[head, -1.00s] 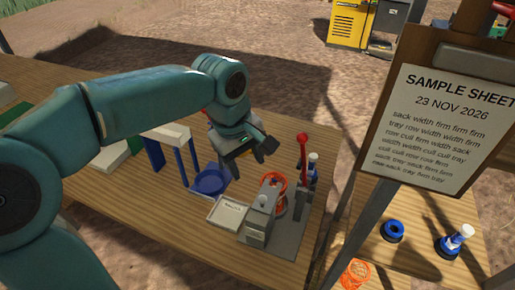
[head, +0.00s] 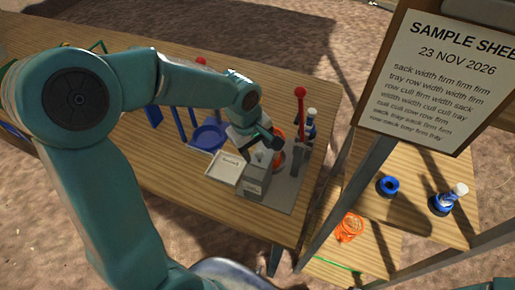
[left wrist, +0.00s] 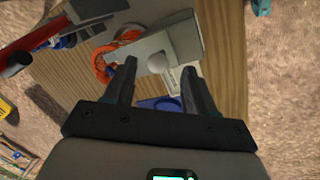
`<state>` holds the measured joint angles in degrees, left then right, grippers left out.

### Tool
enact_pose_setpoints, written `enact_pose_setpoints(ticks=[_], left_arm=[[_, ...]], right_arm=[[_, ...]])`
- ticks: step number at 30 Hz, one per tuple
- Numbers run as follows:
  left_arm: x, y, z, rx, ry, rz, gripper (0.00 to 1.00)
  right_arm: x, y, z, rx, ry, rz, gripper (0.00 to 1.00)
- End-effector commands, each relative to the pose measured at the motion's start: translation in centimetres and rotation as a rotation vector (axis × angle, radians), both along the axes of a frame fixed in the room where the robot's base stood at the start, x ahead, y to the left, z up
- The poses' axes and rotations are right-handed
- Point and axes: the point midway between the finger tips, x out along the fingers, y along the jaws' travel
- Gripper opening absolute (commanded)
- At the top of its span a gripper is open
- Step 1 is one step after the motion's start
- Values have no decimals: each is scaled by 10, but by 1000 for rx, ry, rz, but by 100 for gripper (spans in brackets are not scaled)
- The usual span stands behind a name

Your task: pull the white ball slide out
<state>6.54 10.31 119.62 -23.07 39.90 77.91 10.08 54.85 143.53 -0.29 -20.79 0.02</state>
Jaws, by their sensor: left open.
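A pale labelled tray (head: 223,168) sits beside the device. My right gripper is not in view.
A red-knobbed lever (head: 300,93) rises behind the device, near an orange coil (head: 279,159) and a blue-and-white bottle (head: 311,123). A blue dish (head: 209,136) lies to the left. A sample sheet (head: 430,75) stands at the right, above a side table.

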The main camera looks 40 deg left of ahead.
Motion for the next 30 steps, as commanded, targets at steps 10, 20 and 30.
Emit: enact_pose_setpoints(ticks=[10,20,30], left_arm=[[6,-1,-21,0,-1,0,55],[6,-2,-21,0,-1,0,3],[-4,-4,-21,0,-2,-1,0]], right_arm=[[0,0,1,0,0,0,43],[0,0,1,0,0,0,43],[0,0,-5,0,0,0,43]])
